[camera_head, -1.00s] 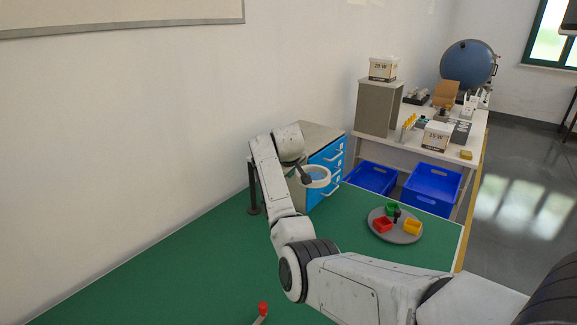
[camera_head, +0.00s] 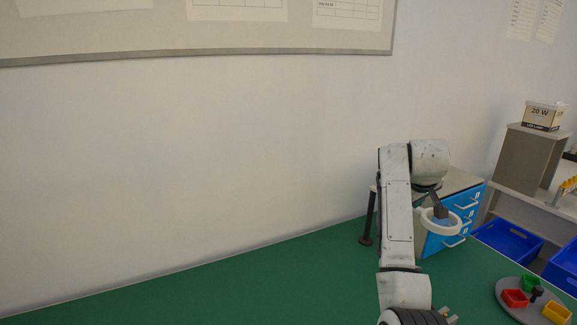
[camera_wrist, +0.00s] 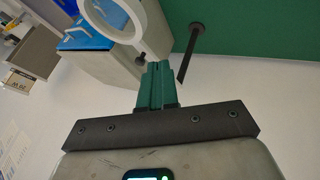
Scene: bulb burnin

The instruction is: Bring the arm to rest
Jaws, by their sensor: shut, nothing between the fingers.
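My arm rises from the bottom of the head view, with a white upright link and a bent-over wrist at its top. My gripper (camera_head: 440,210) hangs at the wrist's end, in front of the white ring of a magnifier lamp (camera_head: 424,230) in that view. In the wrist view my gripper (camera_wrist: 157,82) shows its two fingers pressed together, with nothing between them. There the lamp ring (camera_wrist: 137,22) appears just beyond the fingertips, and I cannot tell the exact gap.
The lamp's dark post (camera_head: 367,220) stands on the green bench top (camera_head: 250,285). A cabinet with blue drawers (camera_head: 467,203) is behind the ring. A round grey tray (camera_head: 517,313) with coloured bins is at lower right. The bench's left part looks clear.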

